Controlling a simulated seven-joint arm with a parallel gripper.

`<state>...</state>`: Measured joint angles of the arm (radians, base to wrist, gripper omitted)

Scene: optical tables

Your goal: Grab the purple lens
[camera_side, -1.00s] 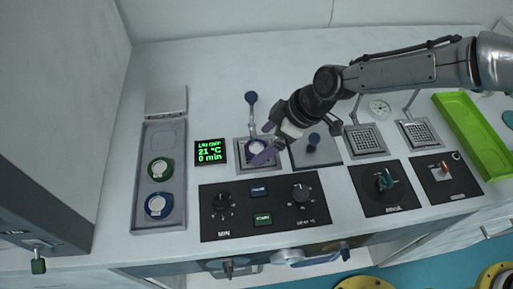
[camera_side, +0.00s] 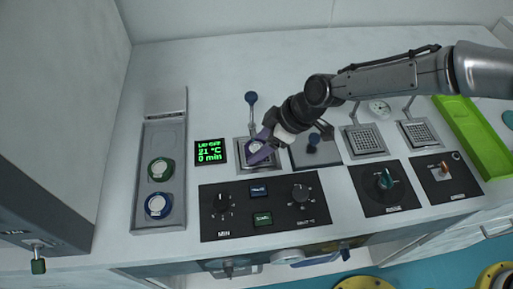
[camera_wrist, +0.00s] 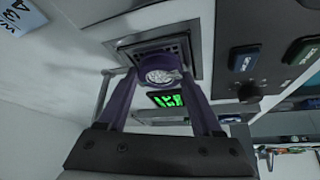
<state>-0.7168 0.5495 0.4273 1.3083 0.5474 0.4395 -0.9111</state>
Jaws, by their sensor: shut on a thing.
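The purple lens (camera_wrist: 161,68) is a purple ring with a clear, bright centre. In the wrist view it sits between the two purple fingers of my gripper (camera_wrist: 160,78), which is shut on it. In the side view my gripper (camera_side: 257,150) is over the small square metal plate (camera_side: 242,163) in the middle of the worktop, and the lens there is mostly hidden by the fingers. I cannot tell whether the lens still touches the plate.
A grey tray (camera_side: 150,207) at left holds a green-ringed lens (camera_side: 161,169) and a blue-ringed lens (camera_side: 158,205). A lit display (camera_side: 210,152) stands left of the plate. A blue-knobbed lever (camera_side: 251,99) rises behind it. Control panels (camera_side: 235,228) lie in front.

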